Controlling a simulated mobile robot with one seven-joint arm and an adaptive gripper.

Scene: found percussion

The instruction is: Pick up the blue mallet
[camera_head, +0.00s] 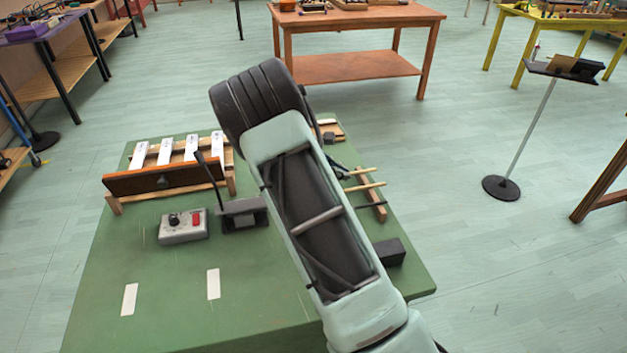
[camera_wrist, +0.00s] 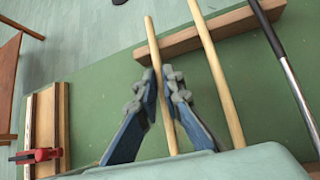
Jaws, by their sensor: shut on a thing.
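In the wrist view my gripper (camera_wrist: 166,80) is shut on a thin pale wooden stick (camera_wrist: 153,42), with one finger on each side of it. The stick passes over a wooden rest bar (camera_wrist: 232,22); I cannot tell whether it touches the bar. No blue mallet head shows in either view, so the colour of the held stick's head is hidden. A second wooden stick (camera_wrist: 215,70) lies just right of the gripper across the same bar. In the head view my arm hides most of the gripper; two stick ends (camera_head: 366,187) show at the bar (camera_head: 371,200).
A dark metallic rod (camera_wrist: 291,75) lies further right. A wooden piece (camera_wrist: 64,130) with a red clamp (camera_wrist: 36,155) is at left. On the green table (camera_head: 150,320) stand a white-barred instrument (camera_head: 168,178), a grey switch box (camera_head: 183,228) and a black block (camera_head: 389,252).

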